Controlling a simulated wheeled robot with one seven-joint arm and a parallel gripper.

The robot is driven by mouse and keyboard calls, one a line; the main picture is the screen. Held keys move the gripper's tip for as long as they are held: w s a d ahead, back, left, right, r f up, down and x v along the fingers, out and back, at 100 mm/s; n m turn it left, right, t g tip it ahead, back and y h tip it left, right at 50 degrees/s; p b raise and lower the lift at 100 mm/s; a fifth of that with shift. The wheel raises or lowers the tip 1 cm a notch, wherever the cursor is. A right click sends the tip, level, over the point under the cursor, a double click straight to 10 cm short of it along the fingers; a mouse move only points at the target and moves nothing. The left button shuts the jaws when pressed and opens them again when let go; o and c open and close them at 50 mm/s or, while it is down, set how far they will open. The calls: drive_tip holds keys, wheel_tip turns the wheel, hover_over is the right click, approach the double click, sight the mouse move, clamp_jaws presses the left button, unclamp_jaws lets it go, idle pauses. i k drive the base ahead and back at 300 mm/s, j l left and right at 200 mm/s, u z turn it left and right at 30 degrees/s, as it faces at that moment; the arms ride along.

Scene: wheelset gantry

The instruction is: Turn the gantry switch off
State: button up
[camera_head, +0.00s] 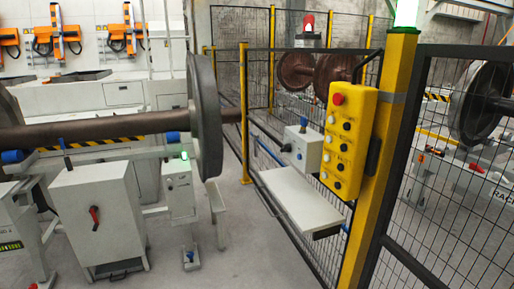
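I cannot tell for certain which control is the gantry switch. A grey cabinet (102,217) at the lower left carries a red handle (94,218), which stands roughly upright with a slight tilt. My gripper is not in view.
A wheelset with a brown axle (112,131) and grey wheel (206,116) lies behind the cabinet. Mesh fence (445,190) runs to the right of the yellow post (377,170). A white shelf (298,198) juts out below the small box.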

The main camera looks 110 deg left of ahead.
sight(287, 148)
drive_tip(key=u, duration=3.35)
drive_tip(key=i+j, duration=0.1)
drive_tip(key=i, duration=0.6)
drive_tip(key=i+j+z, duration=0.1)
drive_tip(key=i, duration=0.6)
drive_tip(key=i+j, duration=0.1)
drive_tip(key=i, duration=0.55)
